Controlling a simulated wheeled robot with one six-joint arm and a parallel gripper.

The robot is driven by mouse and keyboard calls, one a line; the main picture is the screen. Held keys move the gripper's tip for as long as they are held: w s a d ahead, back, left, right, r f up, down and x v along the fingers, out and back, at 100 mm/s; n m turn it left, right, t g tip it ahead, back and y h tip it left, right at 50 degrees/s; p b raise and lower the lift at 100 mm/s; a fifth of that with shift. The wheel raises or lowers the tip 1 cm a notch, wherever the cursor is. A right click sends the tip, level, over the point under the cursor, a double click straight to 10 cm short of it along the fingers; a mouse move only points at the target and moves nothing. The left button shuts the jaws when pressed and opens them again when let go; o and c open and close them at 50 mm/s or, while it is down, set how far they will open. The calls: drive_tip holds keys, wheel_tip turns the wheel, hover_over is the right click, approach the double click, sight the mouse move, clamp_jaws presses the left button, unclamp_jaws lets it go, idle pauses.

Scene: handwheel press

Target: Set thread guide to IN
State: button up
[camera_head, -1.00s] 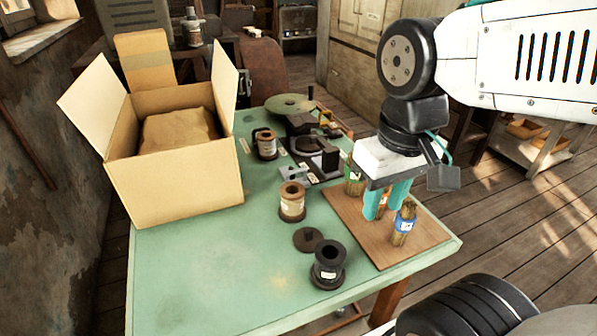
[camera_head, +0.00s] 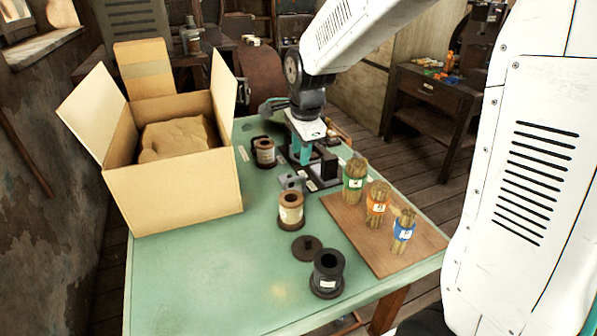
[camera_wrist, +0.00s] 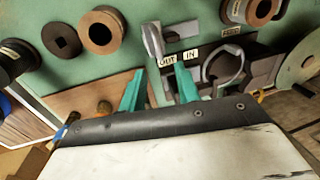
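The thread guide (camera_wrist: 152,40) appears in the wrist view as an upright light-grey tab on a grey block, at the side of the OUT label (camera_wrist: 167,62). The IN label (camera_wrist: 190,53) is to its right. In the head view, the grey block of the thread guide (camera_head: 291,182) sits on the green table, left of the dark press (camera_head: 325,170). My gripper (camera_wrist: 160,80) has its two teal fingers spread, with nothing between them. In the head view my gripper (camera_head: 302,155) is over the press area, pointing down. Whether its tips touch anything is unclear.
Several spools, including a copper one (camera_head: 291,210) and a black one (camera_head: 328,272), stand on the green table (camera_head: 200,280). Three tied bundles stand on a wooden board (camera_head: 360,237) at right. A large open cardboard box (camera_head: 175,195) fills the left side.

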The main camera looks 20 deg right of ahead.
sight(298, 177)
drive_tip(key=f, duration=0.2)
drive_tip(key=w+f, duration=0.1)
drive_tip(key=f, duration=0.4)
drive_tip(key=shift+w+f, duration=0.2)
drive_tip(key=shift+f, duration=0.1)
drive_tip(key=shift+c, duration=0.2)
clamp_jaws()
